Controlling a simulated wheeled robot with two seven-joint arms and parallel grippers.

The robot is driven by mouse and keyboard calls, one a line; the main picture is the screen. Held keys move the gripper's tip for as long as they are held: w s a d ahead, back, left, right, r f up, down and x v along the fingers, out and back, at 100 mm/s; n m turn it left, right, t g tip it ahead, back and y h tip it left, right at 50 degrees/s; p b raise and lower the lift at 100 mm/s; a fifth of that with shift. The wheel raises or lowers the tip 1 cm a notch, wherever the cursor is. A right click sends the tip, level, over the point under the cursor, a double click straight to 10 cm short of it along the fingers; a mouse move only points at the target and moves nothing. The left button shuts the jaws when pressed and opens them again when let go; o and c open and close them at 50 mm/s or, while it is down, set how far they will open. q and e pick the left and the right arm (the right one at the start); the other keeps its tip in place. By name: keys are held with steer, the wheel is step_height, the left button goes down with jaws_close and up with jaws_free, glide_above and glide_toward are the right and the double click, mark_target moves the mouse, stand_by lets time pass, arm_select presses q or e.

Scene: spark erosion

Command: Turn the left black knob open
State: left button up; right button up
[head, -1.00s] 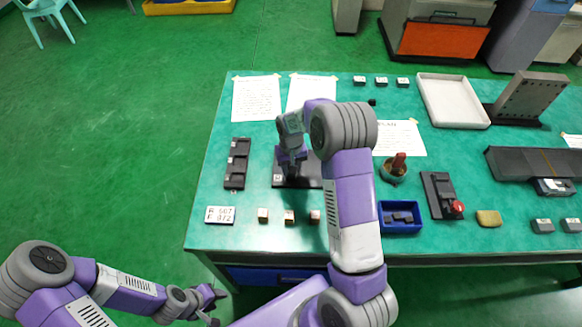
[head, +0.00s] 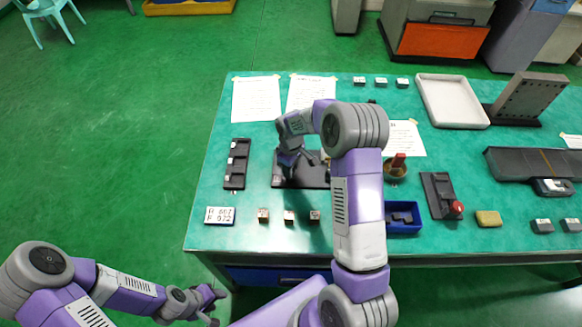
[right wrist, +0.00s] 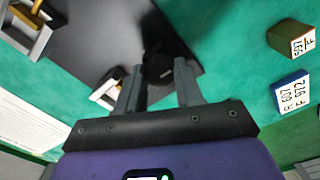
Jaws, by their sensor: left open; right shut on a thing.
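The left black knob (right wrist: 160,68) sits on a dark flat base plate (right wrist: 95,30) in the right wrist view. My right gripper (right wrist: 159,72) has its two fingers on either side of the knob and is shut on it. In the head view my right gripper (head: 293,172) is low over the left part of the dark base plate (head: 315,177), and it hides the knob. The knob's turn angle cannot be told. My left gripper (head: 213,300) is open and empty, in front of the table at the lower left.
A dark rack (head: 237,164) stands left of the plate. A number plate (head: 220,215) and several small blocks (head: 263,215) lie in front. A blue bin (head: 417,222) with dark pieces is to the right. Brass parts on pale blocks (right wrist: 40,25) show in the right wrist view.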

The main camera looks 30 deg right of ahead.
steer(key=shift+n, duration=0.3)
steer(key=o, duration=1)
steer(key=shift+o, duration=0.2)
step_height(320, 180, up, 8)
steer(key=shift+f+p, duration=0.2)
steer(key=shift+p, duration=0.3)
